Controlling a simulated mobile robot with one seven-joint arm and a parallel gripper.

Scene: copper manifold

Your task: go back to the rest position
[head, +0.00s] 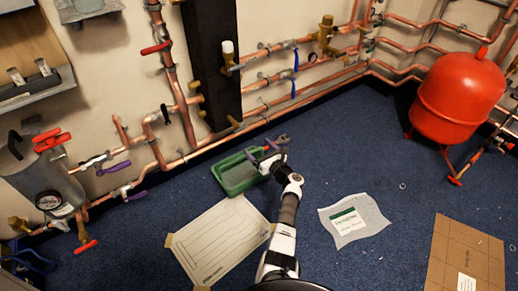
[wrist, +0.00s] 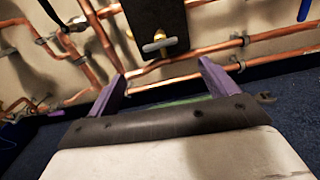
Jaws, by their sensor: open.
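My gripper (head: 262,151) is at the end of my extended arm in the head view, over the right end of a green tray (head: 222,184). Its two purple fingers are apart. In the wrist view the fingers of my gripper (wrist: 162,82) stand wide on either side, with nothing between them. A grey tool-like thing (head: 283,139) shows just beyond the gripper in the head view; its end (wrist: 266,98) shows right of the gripper in the wrist view. I cannot tell what it rests on. My gripper hides part of the tray.
Copper pipes (head: 290,105) with valves run along the wall ahead. A red tank (head: 455,95) stands at the right, a grey vessel with a gauge (head: 48,188) at the left. A drawing sheet (head: 220,240), a white bag (head: 354,220) and cardboard (head: 465,255) lie on the blue floor.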

